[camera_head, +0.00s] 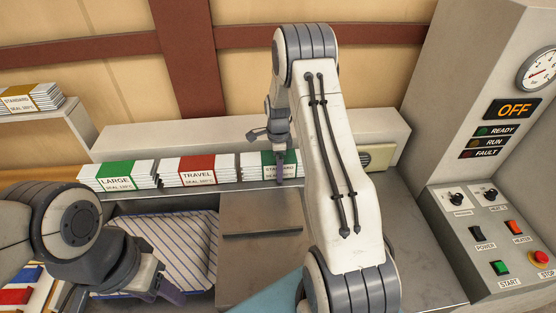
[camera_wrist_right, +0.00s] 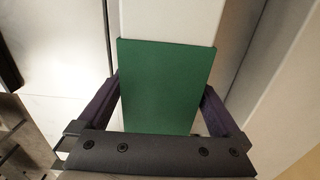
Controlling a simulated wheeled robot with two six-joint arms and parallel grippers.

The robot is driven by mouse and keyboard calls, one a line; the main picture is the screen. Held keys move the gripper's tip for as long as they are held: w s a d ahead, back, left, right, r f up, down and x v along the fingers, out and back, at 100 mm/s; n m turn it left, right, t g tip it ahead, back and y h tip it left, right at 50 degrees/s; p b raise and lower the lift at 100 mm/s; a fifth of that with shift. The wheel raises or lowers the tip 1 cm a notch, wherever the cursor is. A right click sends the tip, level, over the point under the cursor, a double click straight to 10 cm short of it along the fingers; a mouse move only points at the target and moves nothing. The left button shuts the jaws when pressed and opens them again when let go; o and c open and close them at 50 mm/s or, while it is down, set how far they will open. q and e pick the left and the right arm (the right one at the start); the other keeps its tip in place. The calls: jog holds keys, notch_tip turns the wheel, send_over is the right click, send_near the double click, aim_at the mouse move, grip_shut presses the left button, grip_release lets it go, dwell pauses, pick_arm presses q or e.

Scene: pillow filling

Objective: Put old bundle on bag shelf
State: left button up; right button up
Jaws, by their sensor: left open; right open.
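A white bundle with a green band marked STANDARD (camera_head: 270,170) is in the row on the shelf (camera_head: 200,137) behind the work table. My right gripper (camera_head: 280,172) is over this bundle. In the right wrist view its open fingers (camera_wrist_right: 160,108) stand on either side of the green band (camera_wrist_right: 160,85); whether they touch it is unclear. Bundles marked LARGE (camera_head: 115,173) and TRAVEL (camera_head: 195,169) sit to the left. Another STANDARD bundle with a gold band (camera_head: 32,98) is on a higher ledge at the far left. My left gripper (camera_head: 168,285) is open at the lower left.
A striped pillow cover (camera_head: 180,240) lies below my left gripper's side. A grey metal plate (camera_head: 262,213) is at the middle. A control panel (camera_head: 485,225) stands right, its display (camera_head: 512,109) reading OFF. Part of a blue thing (camera_head: 275,298) shows at the bottom.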

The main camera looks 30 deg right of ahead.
jog(key=shift+w+r+b, duration=0.1)
jog(key=shift+r+b, duration=0.2)
jog(key=shift+r, duration=0.05)
notch_tip(320, 180, up, 11)
jog(key=b, duration=0.3)
jog(key=shift+f, duration=0.2)
jog(key=shift+r, duration=0.4)
jog(key=shift+a+r, duration=0.1)
jog(key=shift+a, duration=0.05)
jog(key=s+a+r+n, duration=0.2)
jog(key=s+a+n, duration=0.15)
jog(key=a, duration=0.35)
jog(key=s+a+r+n, duration=0.1)
jog(key=s+a+n, duration=0.1)
jog(key=a+n, duration=0.4)
jog(key=s+a+r+n, duration=0.2)
jog(key=s+a+n, duration=0.15)
jog(key=a, duration=0.45)
jog(key=s+a+n, duration=0.4)
jog(key=s+n, duration=0.4)
jog(key=s, duration=0.2)
jog(key=s+a+f+n+y, duration=0.1)
jog(key=s+a+n, duration=0.4)
jog(key=s+n, duration=0.4)
jog(key=shift+s+n+b, duration=0.3)
jog(key=shift+s+b, duration=0.05)
jog(key=shift+s, duration=0.7)
